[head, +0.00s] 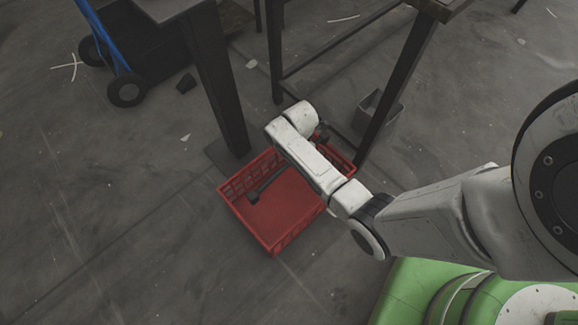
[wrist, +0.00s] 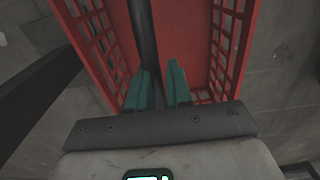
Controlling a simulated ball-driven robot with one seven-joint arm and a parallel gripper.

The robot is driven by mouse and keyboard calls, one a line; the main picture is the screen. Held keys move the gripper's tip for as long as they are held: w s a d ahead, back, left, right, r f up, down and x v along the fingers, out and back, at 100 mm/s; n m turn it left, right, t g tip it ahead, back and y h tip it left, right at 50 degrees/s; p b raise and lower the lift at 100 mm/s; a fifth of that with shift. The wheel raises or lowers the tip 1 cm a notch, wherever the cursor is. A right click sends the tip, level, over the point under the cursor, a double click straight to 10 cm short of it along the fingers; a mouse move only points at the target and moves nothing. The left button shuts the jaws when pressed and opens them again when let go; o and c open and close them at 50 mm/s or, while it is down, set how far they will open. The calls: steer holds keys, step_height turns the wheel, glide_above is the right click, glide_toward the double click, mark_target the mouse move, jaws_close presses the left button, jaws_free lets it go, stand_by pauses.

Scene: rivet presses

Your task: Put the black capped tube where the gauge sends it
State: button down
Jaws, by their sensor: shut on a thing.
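The black capped tube (head: 267,183) is a long dark rod with a thicker dark end, slanting within the red crate (head: 290,241) in the head view. In the wrist view the tube (wrist: 146,32) runs from the top edge down to my gripper (wrist: 160,84). My gripper's teal fingers reach into the crate, which also shows in the wrist view (wrist: 107,45), and are shut on the tube. In the head view my arm hides the gripper and part of the tube. I cannot tell whether the tube touches the crate floor. No gauge shows clearly.
A dark table leg (head: 219,85) stands just behind the crate, and another leg (head: 397,85) rises to its right. A grey bin (head: 379,113) stands by that leg. A blue hand truck (head: 122,83) is at upper left. The floor left of the crate is mostly clear.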

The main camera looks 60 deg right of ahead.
step_height(320, 180, down, 6)
steer(key=b, duration=0.5)
steer(key=shift+r+b, duration=0.25)
steer(key=shift+b, duration=0.05)
steer(key=c, duration=1)
jaws_free()
steer(key=shift+o, duration=0.2)
step_height(320, 180, up, 11)
steer(key=p, duration=0.5)
steer(key=shift+f+p, duration=0.1)
steer(key=shift+p, duration=0.3)
